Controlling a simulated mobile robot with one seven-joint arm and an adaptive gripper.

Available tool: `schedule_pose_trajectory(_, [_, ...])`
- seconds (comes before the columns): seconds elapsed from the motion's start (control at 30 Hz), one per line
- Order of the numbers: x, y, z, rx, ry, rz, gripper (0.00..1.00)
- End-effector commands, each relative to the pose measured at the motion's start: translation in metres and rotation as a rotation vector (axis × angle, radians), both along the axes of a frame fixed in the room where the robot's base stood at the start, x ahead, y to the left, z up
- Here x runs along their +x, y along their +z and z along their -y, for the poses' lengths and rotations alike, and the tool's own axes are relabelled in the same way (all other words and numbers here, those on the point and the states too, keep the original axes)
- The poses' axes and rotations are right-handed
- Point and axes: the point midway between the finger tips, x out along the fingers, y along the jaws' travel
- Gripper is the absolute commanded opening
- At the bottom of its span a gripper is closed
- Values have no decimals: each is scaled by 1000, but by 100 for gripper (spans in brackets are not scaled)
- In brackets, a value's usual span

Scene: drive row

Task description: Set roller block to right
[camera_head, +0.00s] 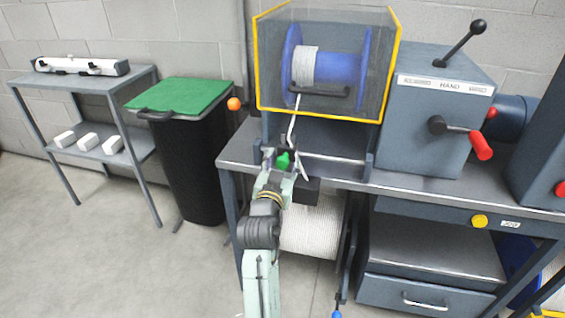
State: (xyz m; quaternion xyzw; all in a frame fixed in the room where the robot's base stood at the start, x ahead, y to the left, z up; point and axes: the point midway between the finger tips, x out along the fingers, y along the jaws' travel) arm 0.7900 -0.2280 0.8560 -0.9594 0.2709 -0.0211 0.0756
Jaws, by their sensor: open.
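My gripper (285,162) is at the front edge of the bench, below the guarded spool. Its jaws are open, with a small green piece (283,160) showing between them. I cannot tell whether the fingers touch it. A white cord (292,126) runs from the blue spool (342,68) down to this spot. No part is clearly marked as the roller block; the green piece may belong to it, but my gripper hides much of this area. A dark block (306,190) shows just right of my gripper.
A yellow-edged guard (384,95) covers the spool. A grey control box (436,120) with a red-gripped lever (480,146) stands right. An orange knob (234,104) sticks out left. A white roll (313,228) lies under the bench (430,187). A green-lidded bin (182,165) stands left.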

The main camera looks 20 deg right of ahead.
Motion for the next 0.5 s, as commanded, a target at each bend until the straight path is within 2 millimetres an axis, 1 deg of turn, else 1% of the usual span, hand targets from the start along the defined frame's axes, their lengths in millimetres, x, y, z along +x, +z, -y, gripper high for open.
schedule_pose_trajectory(0.07, [0,0,0,0,0,0,46])
schedule_pose_trajectory(0.5, [0,0,0,0,0,0,16])
